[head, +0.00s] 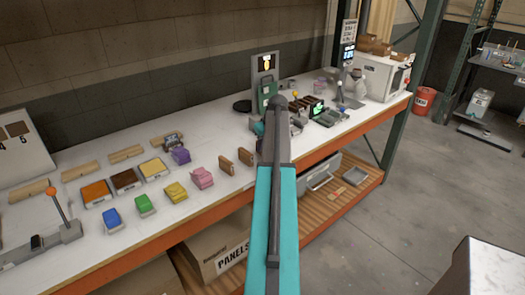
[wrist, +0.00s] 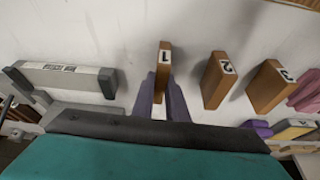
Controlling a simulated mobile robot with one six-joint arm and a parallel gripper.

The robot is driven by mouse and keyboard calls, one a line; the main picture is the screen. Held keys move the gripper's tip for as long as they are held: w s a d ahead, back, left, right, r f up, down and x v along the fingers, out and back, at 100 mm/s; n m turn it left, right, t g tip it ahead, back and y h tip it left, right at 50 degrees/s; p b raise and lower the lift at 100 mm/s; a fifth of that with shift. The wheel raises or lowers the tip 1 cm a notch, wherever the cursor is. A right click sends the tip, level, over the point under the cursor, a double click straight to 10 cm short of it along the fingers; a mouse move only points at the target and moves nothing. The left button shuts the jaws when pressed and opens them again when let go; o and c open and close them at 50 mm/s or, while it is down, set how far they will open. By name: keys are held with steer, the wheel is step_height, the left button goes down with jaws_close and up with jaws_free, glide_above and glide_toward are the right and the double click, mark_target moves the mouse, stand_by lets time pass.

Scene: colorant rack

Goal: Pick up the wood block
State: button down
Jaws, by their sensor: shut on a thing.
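A brown wood block marked 1 (wrist: 164,55) stands between the two purple fingers of my gripper (wrist: 161,97) in the wrist view. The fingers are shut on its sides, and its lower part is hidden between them. I cannot tell whether it is clear of the white table. Two more brown wood blocks stand to its right, one marked 2 (wrist: 217,80) and another (wrist: 269,86) whose number is hard to read. In the head view two brown blocks (head: 226,165) (head: 245,157) show left of my arm. My arm hides the gripper and the held block there.
A grey bar with dark ends (wrist: 65,77) lies left of the held block. Pink (head: 202,177), purple (head: 181,156) and yellow (head: 175,192) pieces stand left of the blocks on the white table (head: 130,235).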

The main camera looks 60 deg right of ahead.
steer(key=shift+r, duration=0.2)
steer(key=shift+r+b, duration=0.7)
steer(key=shift+r, duration=0.45)
steer(key=s+r+b, duration=0.2)
steer(key=s+b, duration=0.2)
steer(key=s, duration=1.2)
steer(key=shift+d+r, duration=0.2)
steer(key=shift+d, duration=0.05)
